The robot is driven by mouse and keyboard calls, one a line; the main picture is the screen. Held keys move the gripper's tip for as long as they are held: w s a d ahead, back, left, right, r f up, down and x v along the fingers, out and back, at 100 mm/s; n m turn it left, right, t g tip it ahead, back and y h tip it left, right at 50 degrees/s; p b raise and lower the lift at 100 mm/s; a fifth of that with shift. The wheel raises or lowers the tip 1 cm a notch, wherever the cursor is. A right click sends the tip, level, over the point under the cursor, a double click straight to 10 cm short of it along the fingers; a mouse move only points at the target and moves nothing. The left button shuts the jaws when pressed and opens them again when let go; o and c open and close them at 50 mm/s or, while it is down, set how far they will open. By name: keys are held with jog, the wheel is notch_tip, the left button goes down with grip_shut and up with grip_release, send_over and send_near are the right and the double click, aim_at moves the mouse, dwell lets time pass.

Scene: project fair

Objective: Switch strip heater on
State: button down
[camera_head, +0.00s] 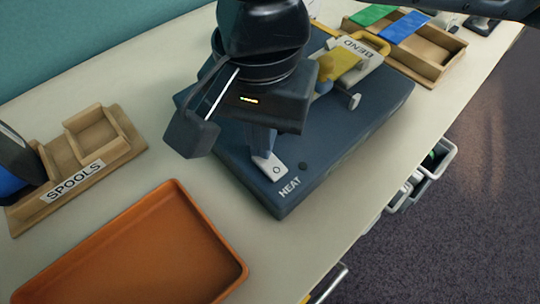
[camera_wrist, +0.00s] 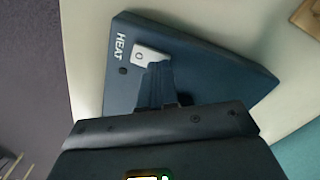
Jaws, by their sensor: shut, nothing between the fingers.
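The strip heater (camera_head: 350,140) is a dark blue flat box on the pale table, marked HEAT at its near corner. Its white rocker switch (camera_head: 277,170) with a round mark sits beside that word, next to a small dark round spot. The switch also shows in the wrist view (camera_wrist: 139,55). My gripper (camera_head: 262,154) is shut and empty, pointing down with its fingertips at the switch's edge. In the wrist view my gripper (camera_wrist: 158,68) covers part of the switch. I cannot tell whether the tips touch it. My wrist hides the heater's middle.
An orange tray (camera_head: 130,255) lies at the near left. A wooden SPOOLS holder (camera_head: 115,150) stands at the left. A yellow and white BEND fixture (camera_head: 355,60) sits on the heater's far part. A wooden box (camera_head: 440,65) with coloured strips stands at the back right.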

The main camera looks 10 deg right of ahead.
jog(key=shift+f+b, duration=0.3)
jog(key=shift+f, duration=0.35)
jog(key=shift+r, duration=0.2)
notch_tip(320, 180, up, 7)
jog(key=p, duration=0.8)
jog(key=shift+f, duration=0.1)
jog(key=shift+a, duration=0.15)
dwell(0.5)
